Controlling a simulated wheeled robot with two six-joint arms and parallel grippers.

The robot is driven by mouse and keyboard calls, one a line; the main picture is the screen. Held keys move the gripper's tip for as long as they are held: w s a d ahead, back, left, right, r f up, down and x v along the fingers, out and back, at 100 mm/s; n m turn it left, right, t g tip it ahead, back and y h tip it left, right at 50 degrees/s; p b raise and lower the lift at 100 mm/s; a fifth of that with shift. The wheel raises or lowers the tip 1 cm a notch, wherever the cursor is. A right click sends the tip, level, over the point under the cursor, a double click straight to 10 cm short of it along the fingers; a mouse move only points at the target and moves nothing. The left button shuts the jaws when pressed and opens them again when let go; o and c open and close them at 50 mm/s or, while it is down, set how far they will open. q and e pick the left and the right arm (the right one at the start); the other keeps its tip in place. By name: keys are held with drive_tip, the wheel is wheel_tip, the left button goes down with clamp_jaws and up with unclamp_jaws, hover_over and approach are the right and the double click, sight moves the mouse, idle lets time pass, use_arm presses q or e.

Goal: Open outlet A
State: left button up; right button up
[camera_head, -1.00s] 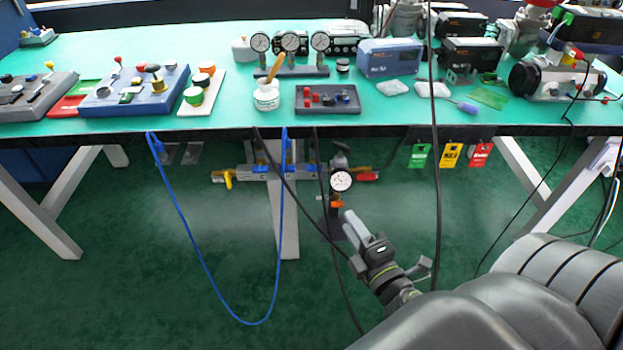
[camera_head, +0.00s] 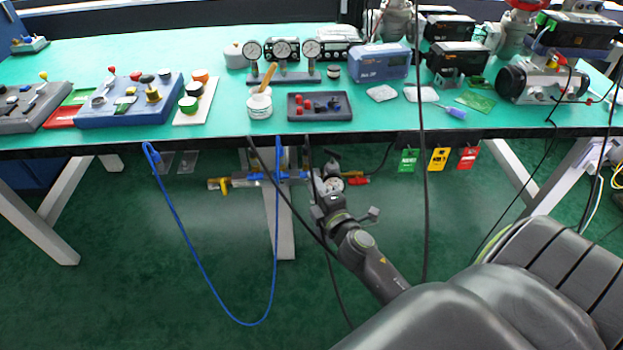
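An air manifold (camera_head: 250,178) hangs under the table's front edge. A yellow valve handle (camera_head: 224,187) is at its left end, and a red-tipped fitting (camera_head: 356,180) is at its right end. A round gauge (camera_head: 331,184) sits near the right end, with a dark knob above it. Outlet letters are too small to read, so I cannot tell which outlet is A. My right gripper (camera_head: 319,186) is at the manifold's right part, just beside and partly over the gauge. Its fingertips are too small and overlapped to show open or shut. My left gripper is not in view.
A blue hose (camera_head: 200,265) hangs in a loop at the left. Dark cables hang near my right arm, one crossing by the gripper. Green, yellow and red tags (camera_head: 438,159) hang from the table edge (camera_head: 520,131). Floor space below is clear.

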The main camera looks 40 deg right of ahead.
drive_tip(key=shift+w+d, duration=0.2)
drive_tip(key=shift+w, duration=0.85)
clamp_jaws()
